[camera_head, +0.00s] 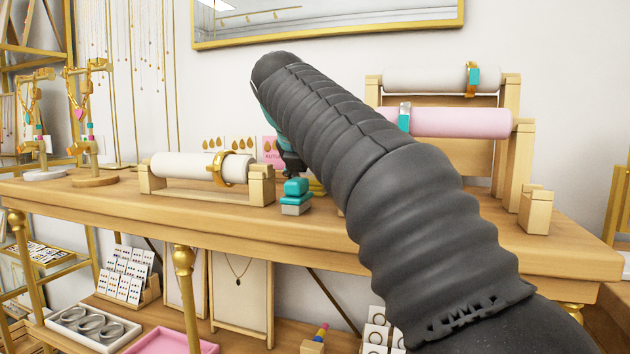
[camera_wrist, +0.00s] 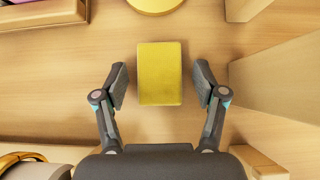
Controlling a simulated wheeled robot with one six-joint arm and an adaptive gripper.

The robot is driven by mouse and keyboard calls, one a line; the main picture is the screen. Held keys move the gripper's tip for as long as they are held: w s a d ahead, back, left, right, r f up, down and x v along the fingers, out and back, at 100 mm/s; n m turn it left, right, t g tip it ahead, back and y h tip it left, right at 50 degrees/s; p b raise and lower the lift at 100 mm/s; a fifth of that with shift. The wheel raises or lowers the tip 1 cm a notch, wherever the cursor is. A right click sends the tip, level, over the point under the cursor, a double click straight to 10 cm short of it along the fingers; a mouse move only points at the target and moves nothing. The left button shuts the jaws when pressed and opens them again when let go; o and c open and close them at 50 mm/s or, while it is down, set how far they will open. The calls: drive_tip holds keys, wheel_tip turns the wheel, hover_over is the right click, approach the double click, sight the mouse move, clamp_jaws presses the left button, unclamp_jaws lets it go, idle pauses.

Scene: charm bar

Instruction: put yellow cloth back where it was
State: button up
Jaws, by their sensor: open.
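The yellow cloth (camera_wrist: 160,58) shows in the wrist view as a flat-topped rectangular piece, like a folded block, over the wooden counter. My gripper (camera_wrist: 161,80) is open, with one finger on the left and one on the right of the cloth. A gap shows between each finger and the cloth, so neither appears to touch it. I cannot tell how far below the fingertips it lies. In the head view my arm covers much of the counter's middle, and I cannot make out the yellow cloth there.
The counter (camera_head: 330,228) holds a white bracelet roll (camera_head: 190,168) on the left. A stand with a pink roll (camera_head: 455,122) and a white roll (camera_head: 425,79) is on the right, near a wooden block (camera_head: 536,209). A teal-and-grey item (camera_head: 296,196) shows beside my arm.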

drive_tip(key=shift+r, duration=0.1)
drive_tip(key=shift+r, duration=0.25)
drive_tip(key=p+v, duration=0.4)
drive_tip(key=v, duration=0.7)
drive_tip(key=shift+s+r, duration=0.2)
drive_tip(key=shift+s, duration=0.1)
